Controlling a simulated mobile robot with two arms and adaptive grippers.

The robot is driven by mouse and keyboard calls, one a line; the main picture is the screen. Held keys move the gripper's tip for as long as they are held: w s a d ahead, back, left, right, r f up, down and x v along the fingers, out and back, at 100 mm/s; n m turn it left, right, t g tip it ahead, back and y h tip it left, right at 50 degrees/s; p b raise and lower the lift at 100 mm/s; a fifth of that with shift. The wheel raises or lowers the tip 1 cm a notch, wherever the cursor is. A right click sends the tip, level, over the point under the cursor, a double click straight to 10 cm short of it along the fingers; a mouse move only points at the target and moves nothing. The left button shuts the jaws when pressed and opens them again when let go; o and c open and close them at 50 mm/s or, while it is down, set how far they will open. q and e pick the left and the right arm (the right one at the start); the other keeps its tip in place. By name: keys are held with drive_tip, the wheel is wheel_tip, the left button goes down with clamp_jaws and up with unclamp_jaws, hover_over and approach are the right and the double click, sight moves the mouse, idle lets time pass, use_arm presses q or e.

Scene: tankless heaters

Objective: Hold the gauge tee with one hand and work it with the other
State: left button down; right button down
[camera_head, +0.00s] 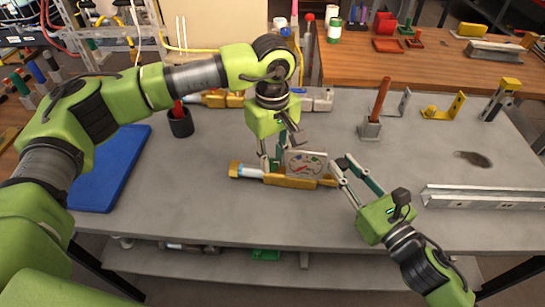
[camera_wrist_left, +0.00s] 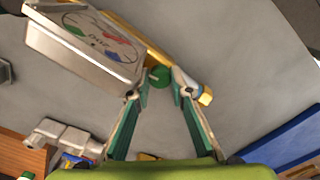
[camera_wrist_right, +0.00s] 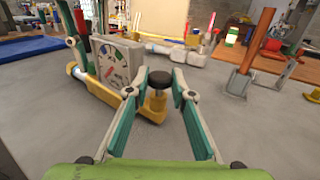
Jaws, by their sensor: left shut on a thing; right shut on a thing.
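The gauge tee (camera_head: 290,181) is a brass body with a square grey dial gauge (camera_head: 306,164) standing on it and a white section near its left end. It lies low over the grey bench. My left gripper (camera_head: 270,163) reaches down from above and is shut on it beside the gauge. The left wrist view shows a green knob (camera_wrist_left: 159,76) between those fingertips. My right gripper (camera_head: 340,170) comes in from the right, shut at the tee's right end. In the right wrist view a black round knob (camera_wrist_right: 158,77) on a brass stem sits between its fingertips.
A blue mat (camera_head: 115,170) and a dark cup (camera_head: 180,123) are at the left. A red-brown-handled tool in a grey block (camera_head: 370,129) stands behind on the right. A metal rail (camera_head: 485,198) lies at the right. The front of the bench is clear.

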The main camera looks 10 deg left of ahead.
sight(272, 162)
use_arm(q)
drive_tip(key=c, duration=1.8)
unclamp_jaws()
wheel_tip(272, 162, up, 12)
drive_tip(key=shift+r, duration=0.1)
